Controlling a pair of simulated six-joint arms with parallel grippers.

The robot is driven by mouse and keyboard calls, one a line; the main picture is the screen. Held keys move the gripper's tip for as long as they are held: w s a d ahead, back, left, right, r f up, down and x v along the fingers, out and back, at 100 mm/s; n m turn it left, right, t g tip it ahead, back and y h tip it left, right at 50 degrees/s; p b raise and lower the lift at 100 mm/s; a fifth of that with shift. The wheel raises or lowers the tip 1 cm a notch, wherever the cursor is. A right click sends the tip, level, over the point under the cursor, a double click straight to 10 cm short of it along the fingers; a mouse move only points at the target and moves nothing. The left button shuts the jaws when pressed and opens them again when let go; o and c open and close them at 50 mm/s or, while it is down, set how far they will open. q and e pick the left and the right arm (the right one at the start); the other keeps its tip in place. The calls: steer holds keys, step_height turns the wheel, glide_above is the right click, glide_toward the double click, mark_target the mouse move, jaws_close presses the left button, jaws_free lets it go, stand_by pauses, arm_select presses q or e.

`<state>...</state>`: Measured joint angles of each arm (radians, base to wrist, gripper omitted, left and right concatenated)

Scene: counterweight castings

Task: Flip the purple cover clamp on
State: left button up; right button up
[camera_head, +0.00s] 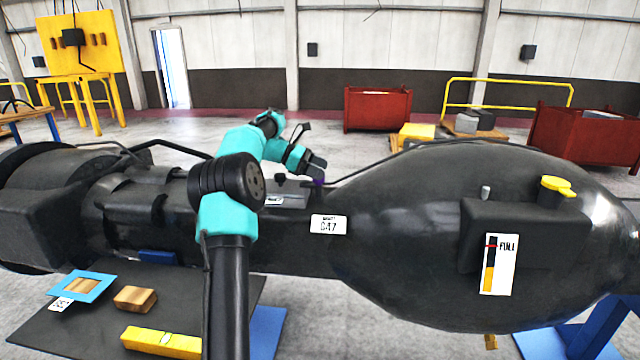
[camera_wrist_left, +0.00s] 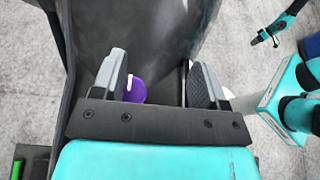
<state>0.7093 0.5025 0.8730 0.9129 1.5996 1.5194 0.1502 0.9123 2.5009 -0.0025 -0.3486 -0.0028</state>
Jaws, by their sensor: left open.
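The purple cover clamp (camera_head: 319,182) is a small purple piece on top of the dark casting, mostly hidden by my gripper in the head view. In the left wrist view the purple piece (camera_wrist_left: 136,90) shows just inside the left-hand finger, partly behind the gripper's front edge. My left gripper (camera_wrist_left: 158,76) is open, with its two grey fingers spread over the dark surface. In the head view the left gripper (camera_head: 318,167) is right at the clamp; contact cannot be told. A dark arm end, perhaps my right gripper (camera_wrist_left: 262,38), shows small at the upper right of the wrist view.
The large dark casting (camera_head: 400,220) fills the middle, with a yellow cap (camera_head: 556,186) and a gauge label (camera_head: 497,264) on its right. A grey table (camera_head: 60,335) at lower left holds a yellow block (camera_head: 160,342) and a wooden block (camera_head: 135,299). Red bins (camera_head: 377,110) stand behind.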

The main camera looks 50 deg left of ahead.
arm_select(q)
steer(key=s+d+r, duration=0.1)
steer(key=s+d, duration=0.7)
steer(key=d, duration=0.2)
steer(key=shift+s, duration=0.3)
stand_by(0.4)
